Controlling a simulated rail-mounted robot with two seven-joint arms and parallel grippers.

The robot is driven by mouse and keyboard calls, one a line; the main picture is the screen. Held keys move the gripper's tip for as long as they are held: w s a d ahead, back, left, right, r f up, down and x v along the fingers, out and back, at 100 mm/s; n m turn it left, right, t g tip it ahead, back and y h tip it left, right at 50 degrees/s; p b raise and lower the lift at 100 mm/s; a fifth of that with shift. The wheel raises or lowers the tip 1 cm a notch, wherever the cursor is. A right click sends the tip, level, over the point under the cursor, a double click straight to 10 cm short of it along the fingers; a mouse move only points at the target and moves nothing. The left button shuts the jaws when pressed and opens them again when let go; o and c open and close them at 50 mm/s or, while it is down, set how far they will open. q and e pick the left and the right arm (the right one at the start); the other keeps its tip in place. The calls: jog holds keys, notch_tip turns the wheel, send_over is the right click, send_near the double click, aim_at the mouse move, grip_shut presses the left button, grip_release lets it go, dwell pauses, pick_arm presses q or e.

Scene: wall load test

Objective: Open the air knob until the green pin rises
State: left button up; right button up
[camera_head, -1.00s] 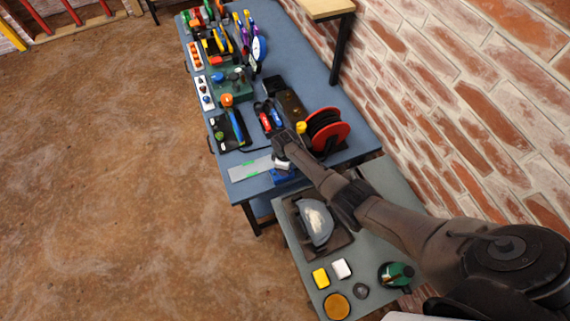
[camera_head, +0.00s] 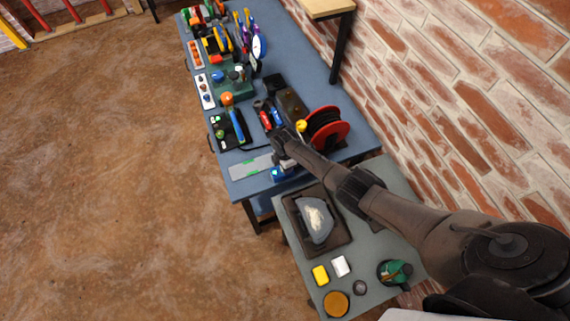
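My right arm comes in from the lower right, and its gripper (camera_head: 281,145) is over the near end of the blue workbench. The gripper is small and dark, and I cannot tell whether its fingers are open or shut. Just below it is a small blue device (camera_head: 279,174) with a bright teal spot, partly hidden by the gripper. I cannot tell whether this device carries the air knob. I cannot clearly identify the air knob or the green pin. My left gripper is not in view.
A red and black reel (camera_head: 328,128) stands right of the gripper, near the brick wall. A black panel with a blue lever (camera_head: 236,124) and several tools line the blue bench (camera_head: 300,60). A lower grey table (camera_head: 375,240) holds a black tray (camera_head: 338,241) and small items.

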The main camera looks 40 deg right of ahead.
jog(key=shift+n, duration=0.3)
jog(key=o, duration=0.9)
jog(key=shift+r, duration=0.3)
notch_tip(320, 180, up, 13)
jog(key=shift+w+r+p, duration=0.1)
jog(key=shift+w+p, duration=0.05)
jog(key=shift+p, duration=0.95)
